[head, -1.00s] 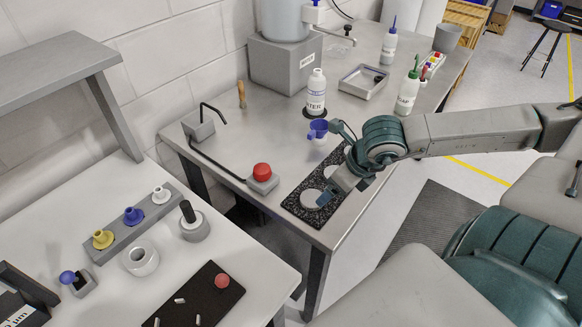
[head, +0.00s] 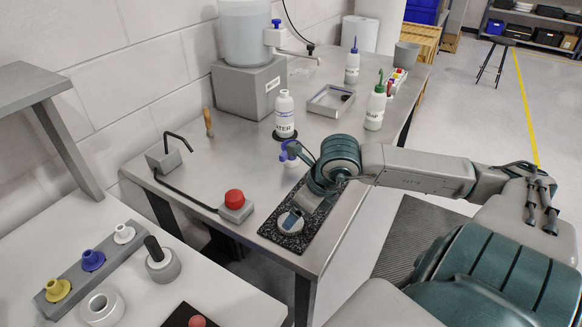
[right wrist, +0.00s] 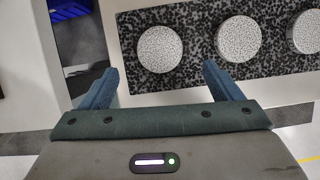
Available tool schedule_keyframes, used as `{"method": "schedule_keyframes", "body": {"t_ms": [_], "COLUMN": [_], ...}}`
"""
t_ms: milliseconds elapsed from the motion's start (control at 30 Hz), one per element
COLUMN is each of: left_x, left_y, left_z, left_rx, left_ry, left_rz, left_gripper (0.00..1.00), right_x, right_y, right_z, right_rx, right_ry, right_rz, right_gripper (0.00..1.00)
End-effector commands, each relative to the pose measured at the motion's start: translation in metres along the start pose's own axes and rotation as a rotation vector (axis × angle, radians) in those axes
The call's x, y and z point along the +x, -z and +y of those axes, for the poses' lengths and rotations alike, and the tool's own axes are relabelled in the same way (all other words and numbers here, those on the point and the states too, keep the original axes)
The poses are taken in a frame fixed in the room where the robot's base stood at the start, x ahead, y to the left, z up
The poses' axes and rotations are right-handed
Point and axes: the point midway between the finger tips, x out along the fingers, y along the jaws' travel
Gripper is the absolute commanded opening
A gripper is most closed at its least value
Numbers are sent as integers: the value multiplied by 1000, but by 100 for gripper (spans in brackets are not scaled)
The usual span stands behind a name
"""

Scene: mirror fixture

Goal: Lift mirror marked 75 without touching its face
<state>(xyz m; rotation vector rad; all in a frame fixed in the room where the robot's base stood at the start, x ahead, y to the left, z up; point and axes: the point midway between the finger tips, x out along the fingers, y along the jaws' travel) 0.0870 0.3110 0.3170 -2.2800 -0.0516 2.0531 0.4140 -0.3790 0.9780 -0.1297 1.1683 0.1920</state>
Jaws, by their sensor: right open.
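A black speckled slab (head: 271,233) lies on the steel bench near its front corner. In the right wrist view the slab (right wrist: 199,72) carries three round pale speckled discs in a row: a left disc (right wrist: 160,50), a middle disc (right wrist: 238,38) and a right disc (right wrist: 308,30), partly cut off. I can read no 75 on any of them. My right gripper (right wrist: 159,72) is open, its blue fingers apart on either side of the left disc's near edge. In the head view my right gripper (head: 296,212) is over the nearest disc (head: 290,227). My left gripper is not in view.
A red button (head: 234,198) on a grey box stands left of the slab. A blue-topped container (head: 290,150) is close behind my right gripper. A white bottle (head: 284,115), a metal tray (head: 330,101) and a green-topped bottle (head: 375,108) stand farther back.

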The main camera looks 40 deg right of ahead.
Motion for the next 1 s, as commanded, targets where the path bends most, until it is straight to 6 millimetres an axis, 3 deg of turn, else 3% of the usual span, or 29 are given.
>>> {"method": "schedule_keyframes", "body": {"t_ms": [433, 1000], "left_x": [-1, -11], "left_y": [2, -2], "left_z": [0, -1], "left_rx": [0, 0], "left_ry": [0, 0], "left_rz": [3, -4], "left_gripper": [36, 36], "right_x": [14, 58], "right_y": [0, 0], "right_z": [2, 1], "right_rx": [3, 1], "right_ry": [-5, -3], "right_rz": [2, 2], "right_gripper": [85, 85]}}
